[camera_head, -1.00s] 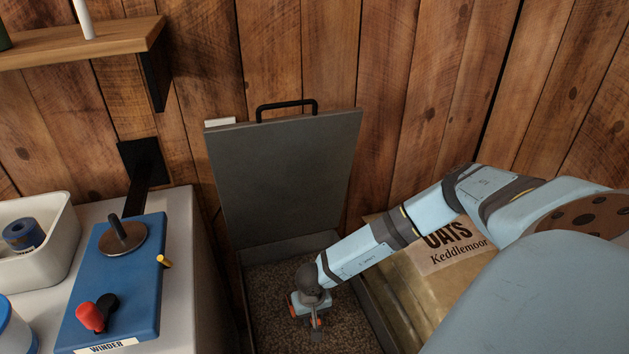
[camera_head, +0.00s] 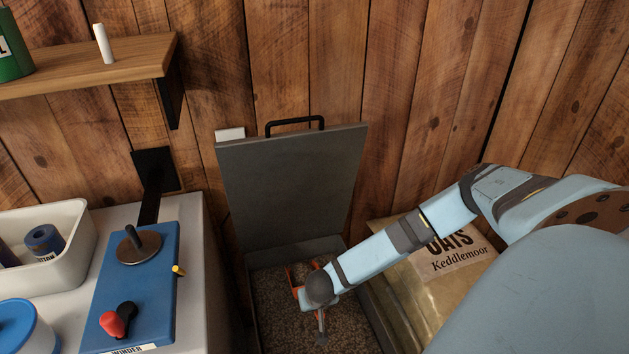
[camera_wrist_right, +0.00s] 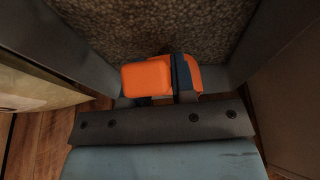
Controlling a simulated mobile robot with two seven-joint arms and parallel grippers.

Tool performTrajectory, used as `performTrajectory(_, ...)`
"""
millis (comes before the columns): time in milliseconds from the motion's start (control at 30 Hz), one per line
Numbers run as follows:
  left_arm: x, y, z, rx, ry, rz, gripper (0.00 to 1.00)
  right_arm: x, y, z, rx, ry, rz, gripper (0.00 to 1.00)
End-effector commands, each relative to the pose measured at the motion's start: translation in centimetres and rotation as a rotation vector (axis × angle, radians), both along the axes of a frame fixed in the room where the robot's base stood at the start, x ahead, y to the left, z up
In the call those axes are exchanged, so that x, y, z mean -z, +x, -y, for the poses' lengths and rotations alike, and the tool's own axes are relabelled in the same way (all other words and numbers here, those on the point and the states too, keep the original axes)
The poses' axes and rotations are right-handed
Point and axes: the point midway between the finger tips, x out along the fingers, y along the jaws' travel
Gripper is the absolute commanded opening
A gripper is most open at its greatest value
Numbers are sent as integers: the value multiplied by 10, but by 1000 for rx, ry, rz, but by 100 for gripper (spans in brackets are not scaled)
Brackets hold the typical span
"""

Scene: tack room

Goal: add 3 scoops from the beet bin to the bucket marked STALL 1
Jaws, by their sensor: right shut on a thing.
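An open bin (camera_head: 357,292) with its grey lid (camera_head: 292,190) raised against the wall holds brown, grainy feed (camera_head: 277,318). No label on it is readable. My right gripper (camera_head: 306,286) is down inside the bin, its orange fingers partly hidden by my wrist. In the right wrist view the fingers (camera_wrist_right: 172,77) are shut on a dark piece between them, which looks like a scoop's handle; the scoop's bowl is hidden. The feed fills the top of that view, just beyond the fingers. The bucket marked STALL 1 and my left gripper are not in view.
An OATS sack (camera_head: 455,262) stands right of the bin. On the left, a grey counter (camera_head: 192,262) carries a blue WINDER panel (camera_head: 150,290), a white tray (camera_head: 75,225) and a blue-lidded tub (camera_head: 17,322). A wooden shelf (camera_head: 110,72) juts out above.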

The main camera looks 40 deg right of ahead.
Motion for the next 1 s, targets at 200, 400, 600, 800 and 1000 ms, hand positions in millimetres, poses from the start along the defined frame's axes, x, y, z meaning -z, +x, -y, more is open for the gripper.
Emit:
performTrajectory(200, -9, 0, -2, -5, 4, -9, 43, -25, -5, -2, -1, -16, 29, 0)
performTrajectory(400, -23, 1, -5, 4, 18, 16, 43, -45, -8, -5, -1, -32, 57, 0)
performTrajectory(600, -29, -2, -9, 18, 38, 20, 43, -64, -12, -7, 0, -46, 84, 0)
performTrajectory(800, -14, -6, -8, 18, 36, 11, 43, -76, -15, -8, -1, -60, 110, 0)
performTrajectory(1000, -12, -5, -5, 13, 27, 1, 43, -89, -16, -9, 0, -69, 127, 0)
